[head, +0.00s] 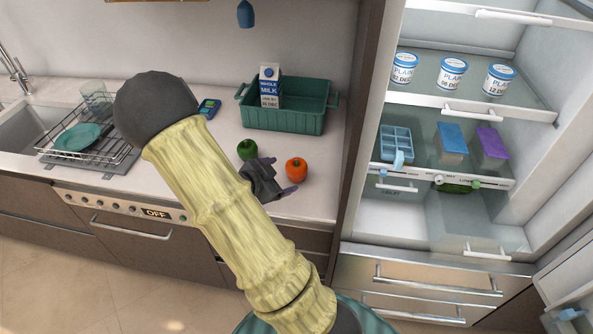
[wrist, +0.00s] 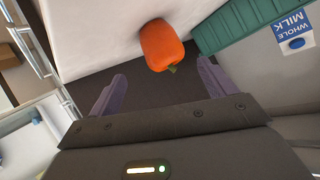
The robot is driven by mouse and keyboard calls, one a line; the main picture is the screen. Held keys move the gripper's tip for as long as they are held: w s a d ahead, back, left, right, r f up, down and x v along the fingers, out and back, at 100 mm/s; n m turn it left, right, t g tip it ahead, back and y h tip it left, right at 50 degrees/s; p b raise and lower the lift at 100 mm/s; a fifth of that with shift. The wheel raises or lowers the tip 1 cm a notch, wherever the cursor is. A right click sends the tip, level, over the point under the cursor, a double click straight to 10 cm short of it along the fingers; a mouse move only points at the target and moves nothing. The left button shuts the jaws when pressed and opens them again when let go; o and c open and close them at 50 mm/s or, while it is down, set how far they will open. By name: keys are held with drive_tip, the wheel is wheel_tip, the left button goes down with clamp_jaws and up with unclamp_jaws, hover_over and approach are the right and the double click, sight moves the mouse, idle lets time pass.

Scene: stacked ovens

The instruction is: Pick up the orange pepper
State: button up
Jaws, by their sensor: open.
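The orange pepper (head: 296,169) stands on the pale countertop, near its front edge. In the wrist view the orange pepper (wrist: 160,46) is at the top centre, its green stem towards my gripper (wrist: 158,85). The two purple fingers are spread apart with nothing between them, and the pepper lies just beyond their tips, roughly in line with the gap. In the head view my gripper (head: 281,178) is just left of the pepper. I cannot tell whether a finger touches it.
A green pepper (head: 247,149) sits close behind my gripper. A green crate (head: 284,122) holding a milk carton (head: 269,88) stands behind the peppers. A dish rack (head: 90,151) is at left. The open fridge (head: 453,103) and its side panel are at right.

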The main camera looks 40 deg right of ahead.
sight(297, 168)
drive_tip(key=x, duration=0.3)
drive_tip(key=shift+d+f, duration=0.15)
drive_tip(key=shift+d, duration=0.15)
drive_tip(key=x, duration=0.3)
drive_tip(key=p+x, duration=0.1)
drive_tip(key=x, duration=0.1)
drive_tip(key=shift+w+d, duration=0.1)
drive_tip(key=shift+w, duration=0.2)
drive_tip(key=c, duration=1.1)
